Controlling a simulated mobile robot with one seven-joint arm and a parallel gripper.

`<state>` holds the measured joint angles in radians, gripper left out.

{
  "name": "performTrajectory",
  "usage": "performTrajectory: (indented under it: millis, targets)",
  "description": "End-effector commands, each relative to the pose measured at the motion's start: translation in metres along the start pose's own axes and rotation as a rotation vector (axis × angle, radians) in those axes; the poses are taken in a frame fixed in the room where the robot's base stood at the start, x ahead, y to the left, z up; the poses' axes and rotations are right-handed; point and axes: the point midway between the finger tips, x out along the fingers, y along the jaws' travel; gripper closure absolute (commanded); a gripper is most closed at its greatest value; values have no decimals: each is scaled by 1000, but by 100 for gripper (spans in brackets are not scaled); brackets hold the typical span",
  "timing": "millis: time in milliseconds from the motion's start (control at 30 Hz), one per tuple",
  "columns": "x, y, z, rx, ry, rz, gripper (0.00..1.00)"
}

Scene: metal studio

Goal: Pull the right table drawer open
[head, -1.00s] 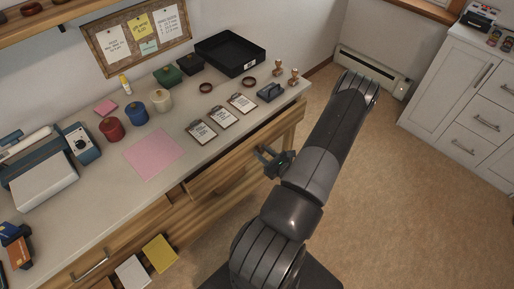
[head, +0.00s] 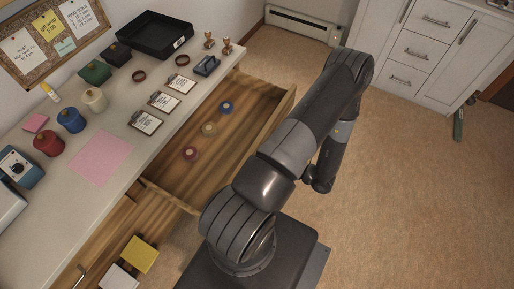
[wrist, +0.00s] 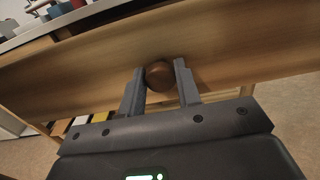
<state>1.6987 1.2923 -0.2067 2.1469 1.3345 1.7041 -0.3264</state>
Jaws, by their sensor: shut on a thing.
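The right table drawer (head: 222,165) is pulled well out of the wooden table in the head view. Inside it lie a blue round item (head: 226,106), a tan one (head: 208,128) and a pink one (head: 190,153). In the wrist view, my gripper (wrist: 159,77) has its two fingers on either side of the round brown drawer knob (wrist: 161,75) and is shut on it. The wooden drawer front (wrist: 225,50) spans the wrist view behind the knob. In the head view, my arm and the drawer front hide the fingers and the knob.
The tabletop (head: 115,128) holds clipboards, stamps, a black tray (head: 155,35), spools and a pink sheet. Lower left, another open compartment shows a yellow pad (head: 140,254). A white cabinet (head: 425,50) stands at the back right. The carpet right of my arm is clear.

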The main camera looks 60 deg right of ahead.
Motion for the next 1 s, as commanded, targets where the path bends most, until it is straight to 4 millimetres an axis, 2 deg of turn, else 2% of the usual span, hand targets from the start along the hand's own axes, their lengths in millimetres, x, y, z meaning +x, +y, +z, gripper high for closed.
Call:
performTrajectory:
  millis: [200,633,667,900,1000]
  targets:
    - [-18,1,0,1,-1,1,100]
    - [-21,1,0,2,-1,2,100]
    - [-21,1,0,2,-1,2,69]
    - [-21,0,0,1,0,1,49]
    - [-21,0,0,1,0,1,48]
